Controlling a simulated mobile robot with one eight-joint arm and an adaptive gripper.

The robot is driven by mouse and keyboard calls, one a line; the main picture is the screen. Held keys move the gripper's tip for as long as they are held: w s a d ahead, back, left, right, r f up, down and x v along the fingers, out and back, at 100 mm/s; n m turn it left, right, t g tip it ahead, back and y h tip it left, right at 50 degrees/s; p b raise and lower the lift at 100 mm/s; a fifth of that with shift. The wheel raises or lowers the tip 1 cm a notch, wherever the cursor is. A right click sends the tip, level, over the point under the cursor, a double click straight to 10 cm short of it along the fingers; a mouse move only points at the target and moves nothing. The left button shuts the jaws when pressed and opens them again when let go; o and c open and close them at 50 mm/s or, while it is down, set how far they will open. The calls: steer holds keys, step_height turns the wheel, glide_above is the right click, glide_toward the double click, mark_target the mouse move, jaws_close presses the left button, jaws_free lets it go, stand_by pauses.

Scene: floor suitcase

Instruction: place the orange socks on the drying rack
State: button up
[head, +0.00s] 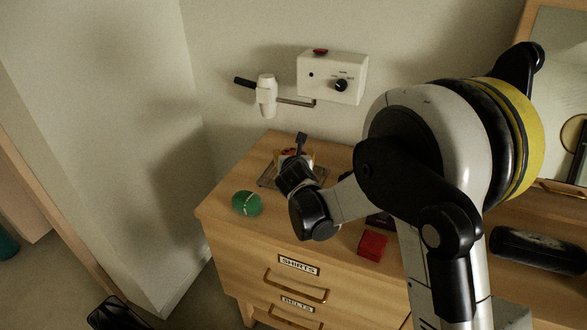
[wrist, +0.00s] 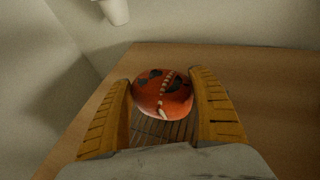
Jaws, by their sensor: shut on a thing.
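The orange socks (wrist: 163,88) are a rolled ball with dark patches and a pale stitched line. In the wrist view they sit between the two yellow ribbed fingers of my gripper (wrist: 162,95), which is shut on them. The slatted drying rack (wrist: 165,131) shows below the ball. In the head view the drying rack (head: 267,181) lies on the dresser top, partly hidden by my gripper (head: 297,158). A little of the orange socks (head: 289,153) shows there. I cannot tell whether the ball touches the slats.
A green ball (head: 247,203) lies on the dresser (head: 232,223) near its left front edge. A red box (head: 373,245) is at the front right. A white wall box (head: 332,77) and a hair dryer (head: 266,93) hang behind. A dark cylinder (head: 538,245) lies at right.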

step_height(320, 180, down, 4)
steer(key=shift+b, duration=1.05)
steer(key=shift+r, duration=0.15)
steer(key=o, duration=1.1)
steer(key=shift+o, duration=0.2)
